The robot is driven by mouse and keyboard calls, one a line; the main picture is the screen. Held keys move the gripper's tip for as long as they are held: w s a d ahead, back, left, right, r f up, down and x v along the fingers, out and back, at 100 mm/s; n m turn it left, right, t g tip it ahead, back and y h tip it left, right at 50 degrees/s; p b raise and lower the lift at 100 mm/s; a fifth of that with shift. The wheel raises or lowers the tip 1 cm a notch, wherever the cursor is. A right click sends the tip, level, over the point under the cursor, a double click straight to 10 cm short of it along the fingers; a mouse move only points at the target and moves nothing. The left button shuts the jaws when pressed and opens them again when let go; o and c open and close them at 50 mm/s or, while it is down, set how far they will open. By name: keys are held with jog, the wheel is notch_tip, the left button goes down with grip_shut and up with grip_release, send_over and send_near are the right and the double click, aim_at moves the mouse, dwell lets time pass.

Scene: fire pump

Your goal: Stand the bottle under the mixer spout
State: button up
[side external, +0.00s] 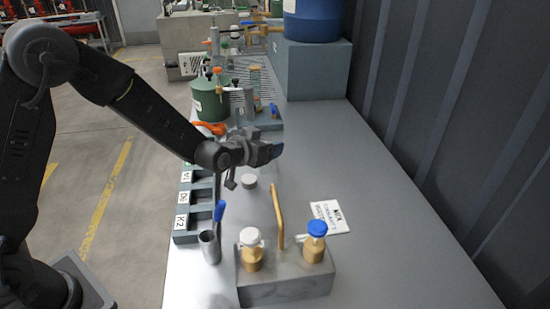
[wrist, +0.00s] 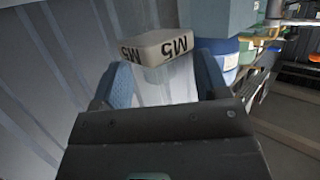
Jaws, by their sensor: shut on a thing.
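My gripper (side external: 268,153) is above the grey bench, beyond the mixer in the side view. In the wrist view its two blue-grey fingers (wrist: 163,82) are apart, with a pale piece marked M5 (wrist: 166,47) between their tips. I take this as the bottle, held in the jaws; its full shape does not show, and I cannot make it out in the side view. The mixer (side external: 287,284) is a grey block with a white-topped and a blue-topped brass valve. Its thin brass spout pipe (side external: 279,217) rises between the valves.
A labelled rack (side external: 187,222) and a metal cup (side external: 210,248) with a blue-topped tool stand left. A white card (side external: 330,217) lies right. A green tank (side external: 209,101) is farther back. The right bench is clear.

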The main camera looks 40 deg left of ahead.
jog(key=s+a+r+m+h, duration=0.1)
jog(key=a+r+m+h, duration=0.35)
jog(key=r, duration=0.35)
jog(key=s+d+f+m+g+h, duration=0.1)
jog(key=s+f+m+g+h, duration=0.5)
jog(key=s+m+g+h, duration=0.6)
jog(key=d+f, duration=0.2)
jog(key=d, duration=0.2)
jog(key=w+d+f+m+g+y, duration=0.1)
jog(key=d+f, duration=0.2)
jog(key=d, duration=0.2)
jog(key=d+f+g+y, duration=0.1)
jog(key=d+f, duration=0.1)
jog(key=d, duration=0.2)
jog(key=shift+w+d+f+m+y, duration=0.2)
jog(key=shift+w+d+m+y, duration=0.05)
jog(key=shift+w, duration=0.05)
